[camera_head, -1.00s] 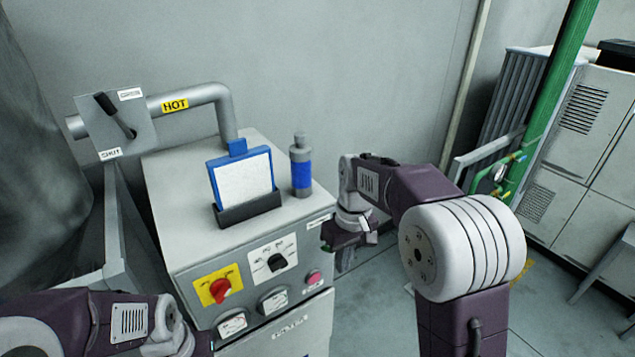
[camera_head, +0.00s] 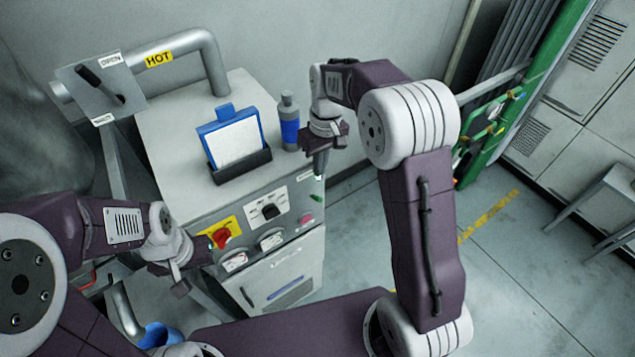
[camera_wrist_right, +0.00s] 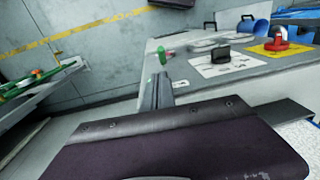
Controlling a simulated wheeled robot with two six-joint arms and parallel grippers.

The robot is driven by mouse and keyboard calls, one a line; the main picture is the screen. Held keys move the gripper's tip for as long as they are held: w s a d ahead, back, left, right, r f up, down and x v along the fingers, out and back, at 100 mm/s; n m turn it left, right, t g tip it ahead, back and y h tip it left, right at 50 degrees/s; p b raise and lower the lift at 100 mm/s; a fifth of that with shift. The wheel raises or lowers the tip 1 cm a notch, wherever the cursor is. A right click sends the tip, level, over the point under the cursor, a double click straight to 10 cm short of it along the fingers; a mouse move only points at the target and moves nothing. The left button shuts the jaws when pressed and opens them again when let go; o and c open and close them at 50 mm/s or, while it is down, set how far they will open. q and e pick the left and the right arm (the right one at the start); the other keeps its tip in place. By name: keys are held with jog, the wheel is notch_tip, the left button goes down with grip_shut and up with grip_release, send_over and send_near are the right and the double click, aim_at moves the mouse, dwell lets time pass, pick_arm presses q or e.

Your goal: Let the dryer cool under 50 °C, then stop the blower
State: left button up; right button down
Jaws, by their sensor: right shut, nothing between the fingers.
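The grey dryer cabinet (camera_head: 160,140) carries a control panel on its sloped front. A red knob (camera_head: 221,238) sits on a yellow plate, and a black selector (camera_head: 270,211) on a white plate. A pink button (camera_head: 306,219) is at the right. Two dials (camera_head: 236,262) (camera_head: 270,241) are too small to read. My right gripper (camera_head: 320,168) is shut and empty at the panel's upper right. In the right wrist view its fingers (camera_wrist_right: 158,90) are near a green part (camera_wrist_right: 167,54); contact is unclear. My left gripper (camera_head: 182,284) hangs left of the panel, its jaws unclear.
A blue-framed white card (camera_head: 238,140) in a black holder and a blue-banded bottle (camera_head: 289,122) stand on the cabinet. A pipe marked HOT (camera_head: 205,60) and a lever plate (camera_head: 100,90) are behind left. The floor at right (camera_head: 500,250) is partly clear.

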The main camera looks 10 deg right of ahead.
aim_at(316, 198)
jog(key=f, duration=0.2)
jog(key=f+p, duration=0.1)
jog(key=shift+s+a, duration=0.4)
jog(key=f, duration=0.3)
jog(key=shift+w+f+p, duration=0.2)
jog(key=shift+f+p, duration=0.2)
jog(key=shift+w+f, duration=0.1)
jog(key=shift+f, duration=0.2)
jog(key=shift+a, duration=0.1)
